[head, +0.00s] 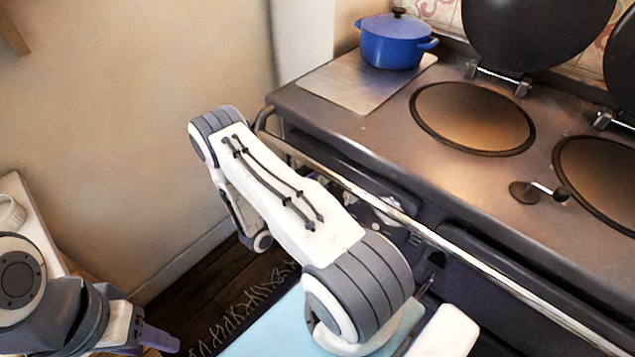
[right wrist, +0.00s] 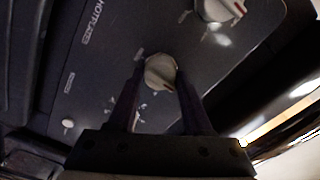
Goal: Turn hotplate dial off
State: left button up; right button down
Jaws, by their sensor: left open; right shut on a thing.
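The stove's control panel (right wrist: 100,75) fills much of the right wrist view, with a "HOTPLATES" label at its upper left. A pale round dial (right wrist: 161,73) sits in the middle of that view. My right gripper (right wrist: 160,80) is shut on this dial, with one dark finger on each side. The small label beside the dial is too blurred to read. In the head view my right arm reaches down in front of the stove and hides its gripper and the held dial. My left gripper (head: 152,339) is open and empty at the lower left, partly cut off by the frame.
Another dial (right wrist: 218,9) with a red mark is at the top right of the wrist view. A metal rail (head: 420,228) runs along the stove's front edge.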

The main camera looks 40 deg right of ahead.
jog(key=shift+c, duration=1.6)
grip_release()
jog(key=a+b, duration=0.1)
jog(key=a, duration=0.9)
jog(key=shift+s+a, duration=0.3)
jog(key=shift+s, duration=0.05)
